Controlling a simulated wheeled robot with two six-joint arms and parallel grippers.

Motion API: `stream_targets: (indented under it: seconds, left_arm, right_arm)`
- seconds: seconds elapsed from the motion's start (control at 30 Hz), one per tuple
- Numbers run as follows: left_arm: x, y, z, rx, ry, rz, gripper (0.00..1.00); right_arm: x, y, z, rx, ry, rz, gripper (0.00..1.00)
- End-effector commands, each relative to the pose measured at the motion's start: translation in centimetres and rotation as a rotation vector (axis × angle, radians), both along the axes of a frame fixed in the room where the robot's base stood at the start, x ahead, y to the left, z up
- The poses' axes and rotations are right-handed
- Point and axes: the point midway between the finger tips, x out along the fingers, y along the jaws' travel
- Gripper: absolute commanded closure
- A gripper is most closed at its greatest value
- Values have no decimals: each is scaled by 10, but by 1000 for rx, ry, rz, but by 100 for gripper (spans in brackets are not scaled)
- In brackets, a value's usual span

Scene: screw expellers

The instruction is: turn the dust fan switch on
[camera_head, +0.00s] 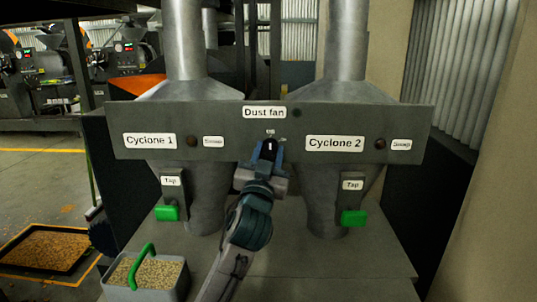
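The dust fan switch sits on the grey panel (227,118), below the "Dust fan" label (264,113). A small light marking (270,133) shows above my gripper. My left gripper (268,150) is raised to the panel's lower edge, just under this marking. Its two blue fingers stand apart with a dark gap between them, and a small pale spot shows in the gap. The gripper hides most of the switch, so its position and any contact cannot be told. My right gripper is not in view.
Cyclone 1 (205,200) and Cyclone 2 (322,205) flank my arm, with green tap handles (167,213) (353,218). A grey bin of pellets with a green handle (146,255) stands at lower left. The grey table top (330,285) is clear at right.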

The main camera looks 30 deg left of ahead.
Motion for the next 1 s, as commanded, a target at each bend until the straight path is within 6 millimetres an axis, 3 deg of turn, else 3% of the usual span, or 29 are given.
stream_targets:
  seconds: [0.27,0.47,1.0]
  left_arm:
    - [0,0,1,32,21,0,88]
    - [0,1,4,120,79,1,88]
    - [-1,3,10,537,337,-1,88]
  right_arm:
    - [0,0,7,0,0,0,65]
    - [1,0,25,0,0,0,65]
    - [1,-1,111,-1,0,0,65]
